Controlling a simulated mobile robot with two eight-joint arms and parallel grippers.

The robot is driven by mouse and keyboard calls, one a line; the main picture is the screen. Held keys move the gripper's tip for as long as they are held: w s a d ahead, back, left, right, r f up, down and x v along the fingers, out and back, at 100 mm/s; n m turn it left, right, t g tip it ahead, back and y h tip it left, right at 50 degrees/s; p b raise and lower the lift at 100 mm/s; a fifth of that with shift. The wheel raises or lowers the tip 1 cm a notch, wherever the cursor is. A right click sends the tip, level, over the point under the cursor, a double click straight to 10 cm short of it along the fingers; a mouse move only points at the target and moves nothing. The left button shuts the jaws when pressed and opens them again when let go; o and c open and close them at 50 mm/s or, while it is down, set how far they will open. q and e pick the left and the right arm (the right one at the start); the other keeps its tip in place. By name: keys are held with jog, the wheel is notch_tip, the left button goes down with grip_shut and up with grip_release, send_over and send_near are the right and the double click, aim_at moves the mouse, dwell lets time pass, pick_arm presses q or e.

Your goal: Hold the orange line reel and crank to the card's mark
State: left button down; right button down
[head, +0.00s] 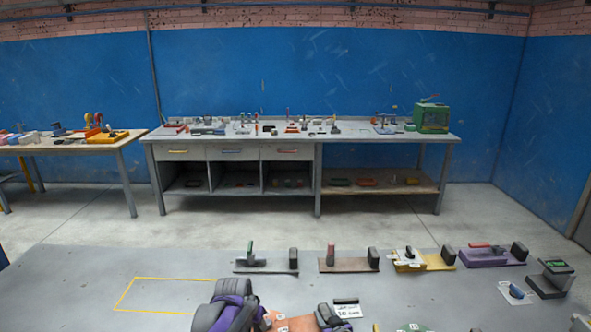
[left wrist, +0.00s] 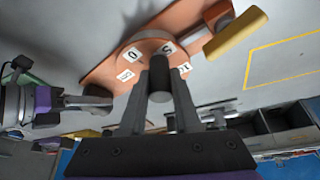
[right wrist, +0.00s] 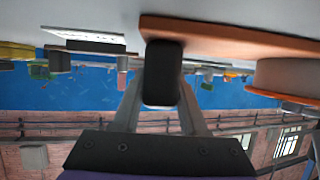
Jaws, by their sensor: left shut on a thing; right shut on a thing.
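The orange line reel (head: 292,323) lies at the bottom edge of the head view, mostly hidden by my arms. The left wrist view shows its round drum (left wrist: 140,55) with white number tags, among them 0 and 5. My left gripper (left wrist: 160,82) is shut on a dark upright crank knob (left wrist: 160,68) at the drum. My right gripper (right wrist: 160,82) is shut on a dark block (right wrist: 163,60) at one end of the reel's orange base (right wrist: 215,32). A white card (head: 347,310) stands beside the reel; its writing is too small to read surely.
A yellow-outlined area (head: 170,294) on the grey table is empty at left. Several other reels and boards stand behind, including a brown-based one (head: 348,265) and a purple one (head: 488,258). A yellow block (left wrist: 237,33) shows by the base's end.

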pick_arm(q)
jog(key=m, duration=0.2)
jog(key=w+a+m+h, duration=0.1)
jog(key=m, duration=0.1)
jog(key=shift+f+g, duration=0.1)
jog(key=shift+g, duration=0.3)
pick_arm(e)
jog(key=shift+a+f, duration=0.15)
jog(key=shift+f, duration=0.05)
pick_arm(q)
jog(key=m, duration=0.1)
jog(key=w+m+g+h, duration=0.1)
jog(key=m, duration=0.1)
jog(key=shift+w+a+m, duration=0.2)
jog(key=shift+m, duration=0.1)
jog(key=m, duration=0.1)
jog(key=w+m+g+h, duration=0.1)
jog(key=shift+m, duration=0.3)
jog(key=shift+w+d+m+g, duration=0.1)
jog(key=shift+w+m+g, duration=0.2)
jog(key=shift+m, duration=0.6)
jog(key=shift+w+d+m+g, duration=0.15)
jog(key=shift+m+g, duration=0.25)
jog(key=shift+m, duration=0.5)
pick_arm(e)
jog(key=shift+a, duration=0.1)
pick_arm(q)
jog(key=shift+w, duration=0.1)
